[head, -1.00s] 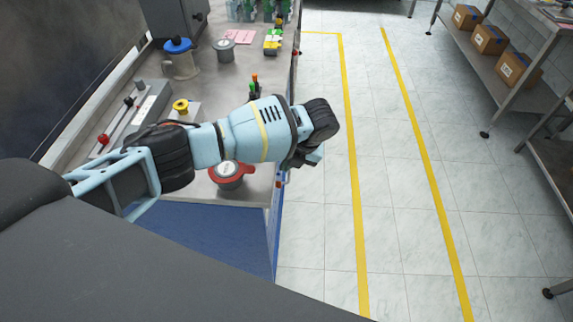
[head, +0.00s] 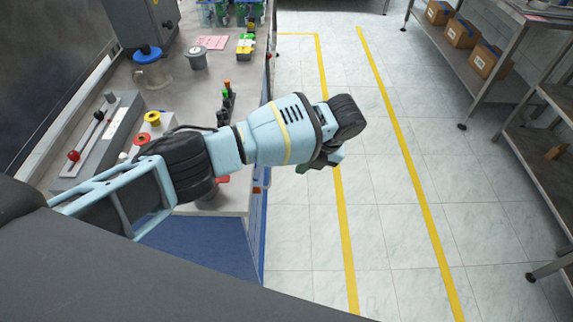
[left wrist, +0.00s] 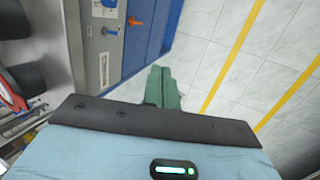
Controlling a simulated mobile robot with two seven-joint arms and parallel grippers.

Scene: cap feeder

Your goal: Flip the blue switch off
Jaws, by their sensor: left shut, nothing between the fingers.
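My left gripper (head: 318,163) is shut and empty, out past the front edge of the workbench, above the tiled floor. Its green fingers (left wrist: 163,88) are closed together in the left wrist view. A small blue switch (left wrist: 109,31) shows there on a grey panel (left wrist: 103,52) of the bench front. The fingers are apart from it, down and to the right in the picture. An orange switch (left wrist: 134,21) sticks out to the right of the blue one. In the head view the orange switch (head: 257,190) shows below my arm; I cannot make out the blue one. My right gripper is not in view.
On the bench (head: 190,90) stand a blue-lidded jug (head: 150,68), a grey canister (head: 196,58), a yellow spool (head: 152,118) and a lever unit (head: 100,135). A red-rimmed container is mostly hidden under my arm. The tiled floor (head: 380,200) on the right is clear; shelves stand beyond it.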

